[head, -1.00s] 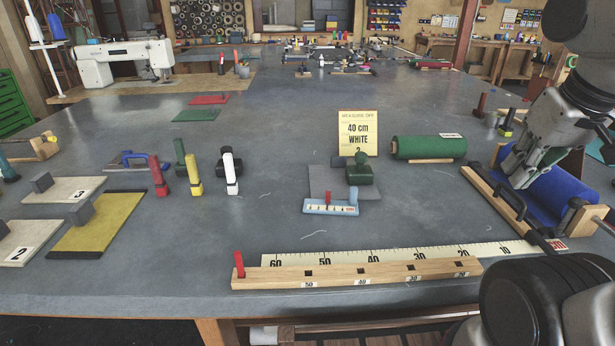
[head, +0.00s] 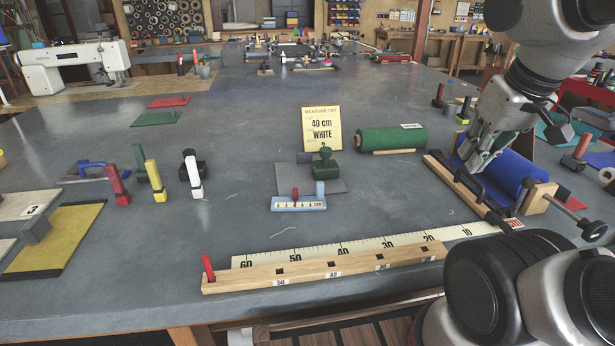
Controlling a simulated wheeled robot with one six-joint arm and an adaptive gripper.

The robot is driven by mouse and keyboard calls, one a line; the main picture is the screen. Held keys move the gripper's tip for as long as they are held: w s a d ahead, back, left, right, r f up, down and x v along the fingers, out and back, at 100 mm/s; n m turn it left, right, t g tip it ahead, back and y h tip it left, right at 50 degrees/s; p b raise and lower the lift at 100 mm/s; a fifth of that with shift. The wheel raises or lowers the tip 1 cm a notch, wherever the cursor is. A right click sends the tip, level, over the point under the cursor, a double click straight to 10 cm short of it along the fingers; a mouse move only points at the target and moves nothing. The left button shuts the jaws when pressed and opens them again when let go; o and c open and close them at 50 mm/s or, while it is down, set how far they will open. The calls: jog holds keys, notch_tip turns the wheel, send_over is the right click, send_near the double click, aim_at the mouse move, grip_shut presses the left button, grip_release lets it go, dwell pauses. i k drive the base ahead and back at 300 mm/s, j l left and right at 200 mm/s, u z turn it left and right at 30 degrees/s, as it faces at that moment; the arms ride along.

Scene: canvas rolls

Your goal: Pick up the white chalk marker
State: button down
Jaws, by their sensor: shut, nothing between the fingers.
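The white chalk marker (head: 195,177) stands upright on the grey table, left of centre, with a dark object close behind it. To its left stand a yellow marker (head: 156,181), a green one (head: 141,163) and a red one (head: 117,186). My gripper (head: 474,166) is at the right, in front of the blue canvas roll in the picture, far from the white marker. Its fingers are shut and empty. Whether it touches the roll cannot be told.
A sign reading "40 cm WHITE" (head: 322,129) stands behind a green stamp (head: 324,166). A green roll (head: 390,139) lies right of it. A wooden bar with a red peg (head: 310,278) and a ruler lie in front. The table between marker and ruler is mostly clear.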

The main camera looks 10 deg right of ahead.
aim_at(197, 190)
jog(key=j+u, duration=0.2)
jog(key=j, duration=0.75)
jog(key=j+u, duration=0.2)
jog(key=j, duration=0.8)
jog(key=i, duration=0.05)
